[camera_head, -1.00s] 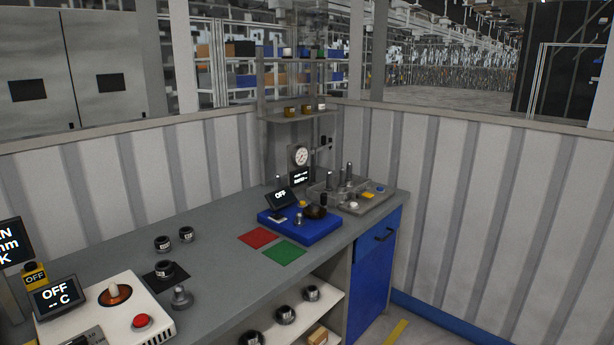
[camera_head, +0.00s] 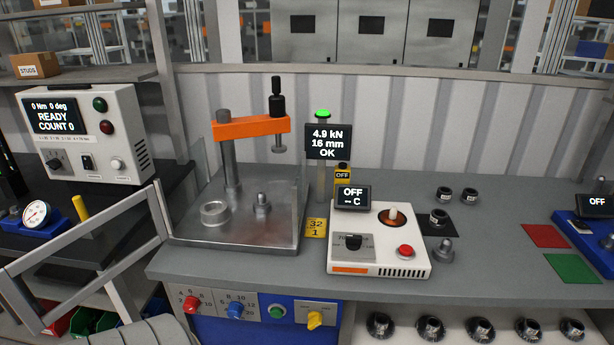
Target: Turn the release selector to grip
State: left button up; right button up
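A yellow selector knob (camera_head: 314,320) sits at the right end of the blue front panel (camera_head: 262,335) under the bench; its label is too small to read, so I cannot tell whether it is the release selector. A red knob (camera_head: 191,304), a blue knob (camera_head: 235,309) and a green button (camera_head: 277,312) are left of it. Above stands a press with an orange arm (camera_head: 250,127) and a display (camera_head: 327,141) reading 4.9 kN, 16 mm, OK. The controller at left (camera_head: 122,102) also has a black knob (camera_head: 55,163). Neither gripper is in view.
A white heater unit (camera_head: 379,264) with a red button (camera_head: 405,251) stands right of the press. Black ring parts (camera_head: 440,216) and red and green mats (camera_head: 545,236) lie farther right. A grey frame (camera_head: 85,238) juts out at front left. A lower shelf (camera_head: 458,322) holds several parts.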

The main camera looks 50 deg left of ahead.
aim_at(315, 317)
jog(key=i+j+u, duration=0.1)
jog(key=u, duration=1.35)
jog(key=i+j, duration=0.05)
